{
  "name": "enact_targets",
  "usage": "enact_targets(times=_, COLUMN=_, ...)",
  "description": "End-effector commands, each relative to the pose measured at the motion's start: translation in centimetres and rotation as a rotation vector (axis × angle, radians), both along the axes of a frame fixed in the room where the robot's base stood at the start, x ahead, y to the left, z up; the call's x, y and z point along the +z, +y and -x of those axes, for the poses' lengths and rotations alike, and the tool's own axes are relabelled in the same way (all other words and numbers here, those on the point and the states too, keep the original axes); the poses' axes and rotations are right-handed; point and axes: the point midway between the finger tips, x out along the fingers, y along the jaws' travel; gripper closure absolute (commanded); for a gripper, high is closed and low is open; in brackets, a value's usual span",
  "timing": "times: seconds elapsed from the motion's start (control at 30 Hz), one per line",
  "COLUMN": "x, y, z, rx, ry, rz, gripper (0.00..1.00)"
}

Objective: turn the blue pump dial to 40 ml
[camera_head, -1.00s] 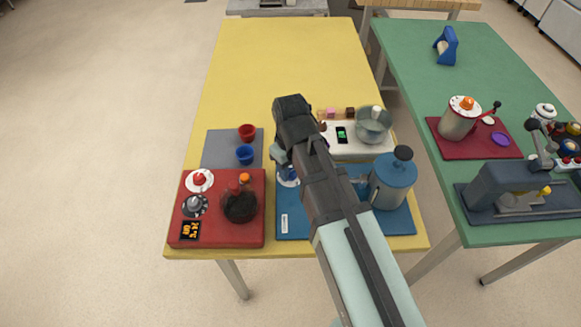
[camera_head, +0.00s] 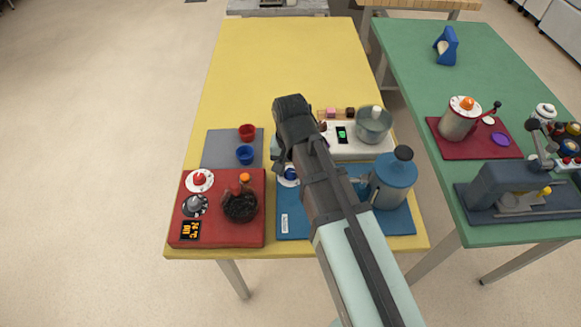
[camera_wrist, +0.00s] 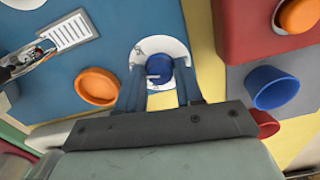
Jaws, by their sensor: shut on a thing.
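The blue pump dial (camera_wrist: 159,66) is a round blue knob on a white disc with small marks, set on a blue base (camera_wrist: 110,30). In the head view the dial (camera_head: 290,174) shows just past my wrist, partly covered by my arm. My gripper (camera_wrist: 159,75) points down at the dial, with one blue-grey finger on each side of the knob, shut on it. The marks on the disc are too small to read, and I cannot tell which value the knob points to.
A red unit (camera_head: 222,236) with knobs and a display stands to the left. A grey mat (camera_head: 218,147) holds a red cup (camera_head: 247,132) and a blue cup (camera_head: 245,154). A blue pot (camera_head: 393,180) stands right of my arm. The yellow table's far part is clear.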

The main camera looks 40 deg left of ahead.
Motion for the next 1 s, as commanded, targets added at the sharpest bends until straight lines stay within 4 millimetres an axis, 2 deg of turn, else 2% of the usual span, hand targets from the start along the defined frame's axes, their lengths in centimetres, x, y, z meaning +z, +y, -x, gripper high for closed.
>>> enact_targets(times=0.3, x=0.07, y=0.16, z=-0.11, rx=-0.071, ry=-0.002, rz=-0.004, gripper=0.94)
enact_targets(times=0.7, x=0.08, y=0.16, z=-0.13, rx=-0.077, ry=-0.003, rz=-0.004, gripper=0.94)
enact_targets(times=0.73, x=0.08, y=0.17, z=-0.14, rx=-0.076, ry=-0.003, rz=-0.004, gripper=0.63)
enact_targets(times=1.0, x=0.04, y=0.08, z=-0.08, rx=-0.076, ry=-0.002, rz=-0.003, gripper=0.39)
